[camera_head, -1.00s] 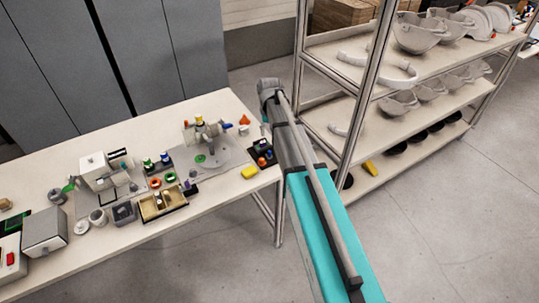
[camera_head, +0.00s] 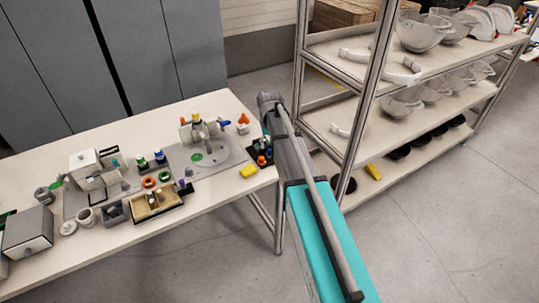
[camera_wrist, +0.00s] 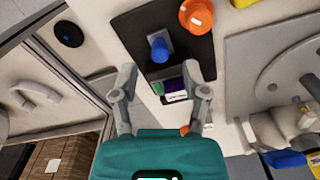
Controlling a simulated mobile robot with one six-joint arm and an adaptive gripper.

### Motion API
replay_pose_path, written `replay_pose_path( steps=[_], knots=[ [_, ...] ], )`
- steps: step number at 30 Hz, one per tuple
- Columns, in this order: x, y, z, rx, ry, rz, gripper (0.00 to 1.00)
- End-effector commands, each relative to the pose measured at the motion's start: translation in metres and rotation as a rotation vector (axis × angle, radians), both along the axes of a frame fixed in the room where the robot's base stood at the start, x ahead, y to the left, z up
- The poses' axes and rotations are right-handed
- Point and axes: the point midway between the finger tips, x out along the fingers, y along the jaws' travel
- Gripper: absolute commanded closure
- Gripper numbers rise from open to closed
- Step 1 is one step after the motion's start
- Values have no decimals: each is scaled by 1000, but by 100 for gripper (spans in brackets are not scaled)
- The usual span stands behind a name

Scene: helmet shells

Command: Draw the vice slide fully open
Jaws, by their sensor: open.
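A grey metal fixture (camera_head: 200,130) with yellow and blue parts stands on a grey plate (camera_head: 179,160) at the bench's right part. It may be the vice, but I cannot make out a slide or how far open it is. In the wrist view, a pale grey body (camera_wrist: 272,130) at lower right, beside the grey plate (camera_wrist: 245,62), appears to be part of it. In the head view my arm hides the gripper.
The tray holds a blue peg (camera_wrist: 159,49) and an orange knob (camera_wrist: 196,15). A white machine (camera_head: 85,165) and a wooden box (camera_head: 150,201) stand farther left on the bench. A metal rack (camera_head: 368,120) with helmet shells stands close right of my arm.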

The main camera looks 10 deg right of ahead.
Motion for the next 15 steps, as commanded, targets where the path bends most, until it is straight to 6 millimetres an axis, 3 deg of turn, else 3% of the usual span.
replay_pose_path(
  steps=[6, 15],
  knots=[
    [0, 0, -21, 0, 0, 0, 41],
    [0, 0, -35, 0, 0, 0, 41]
  ],
)
